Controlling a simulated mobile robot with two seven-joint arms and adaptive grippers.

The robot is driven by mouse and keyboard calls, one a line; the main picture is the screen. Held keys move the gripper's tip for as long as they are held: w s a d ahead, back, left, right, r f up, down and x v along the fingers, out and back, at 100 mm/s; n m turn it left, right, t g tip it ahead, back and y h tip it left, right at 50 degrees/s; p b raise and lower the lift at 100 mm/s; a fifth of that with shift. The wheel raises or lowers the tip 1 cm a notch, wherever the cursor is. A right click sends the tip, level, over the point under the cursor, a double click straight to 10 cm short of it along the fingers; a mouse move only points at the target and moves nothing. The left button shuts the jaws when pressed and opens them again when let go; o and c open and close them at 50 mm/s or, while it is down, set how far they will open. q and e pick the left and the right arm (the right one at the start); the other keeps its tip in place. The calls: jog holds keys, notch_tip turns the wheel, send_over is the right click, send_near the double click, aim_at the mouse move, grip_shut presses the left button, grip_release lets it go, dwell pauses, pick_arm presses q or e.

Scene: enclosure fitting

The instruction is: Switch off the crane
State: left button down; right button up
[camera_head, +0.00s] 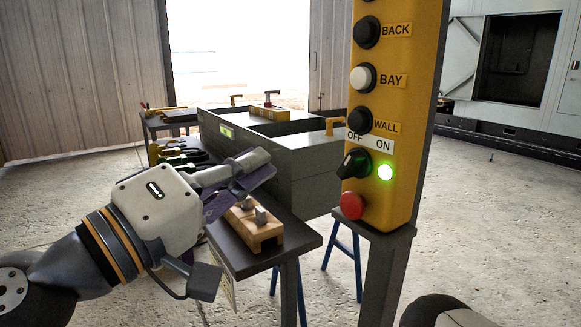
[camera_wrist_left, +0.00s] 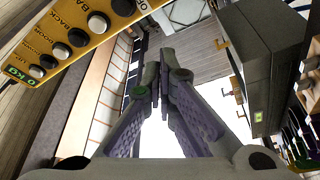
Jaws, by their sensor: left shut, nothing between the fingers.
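The yellow crane control box (camera_head: 400,100) stands upright on a post at the right of centre in the head view. Its black rotary switch (camera_head: 354,163) sits under the OFF and ON label (camera_head: 370,140). Which mark the knob points to is hard to tell. The green lamp (camera_head: 385,172) beside it is lit, and a red button (camera_head: 352,205) is below. My left gripper (camera_head: 266,164) is shut and empty, left of the switch and apart from it. In the left wrist view its fingers (camera_wrist_left: 165,75) meet, with the control box (camera_wrist_left: 70,45) at upper left. My right gripper is out of view.
A dark bench (camera_head: 228,258) with a wooden block (camera_head: 262,240) lies below my left gripper. A grey open enclosure (camera_head: 310,180) stands behind, left of the control box. Black BACK, white BAY and black WALL buttons (camera_head: 360,119) are above the switch.

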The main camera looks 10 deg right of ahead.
aim_at(350, 165)
pick_arm(q)
jog(key=shift+s+d, duration=0.1)
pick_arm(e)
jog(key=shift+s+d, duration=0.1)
pick_arm(q)
jog(key=x, duration=1)
jog(key=shift+s+d+f+p, duration=0.35)
jog(key=shift+s+f, duration=0.2)
jog(key=shift+s, duration=0.25)
jog(key=shift+s+d+f+p, duration=0.3)
jog(key=shift+s+f, duration=0.2)
jog(key=shift+s, duration=0.3)
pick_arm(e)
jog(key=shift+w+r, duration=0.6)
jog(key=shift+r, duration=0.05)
pick_arm(q)
jog(key=shift+w+a, duration=0.1)
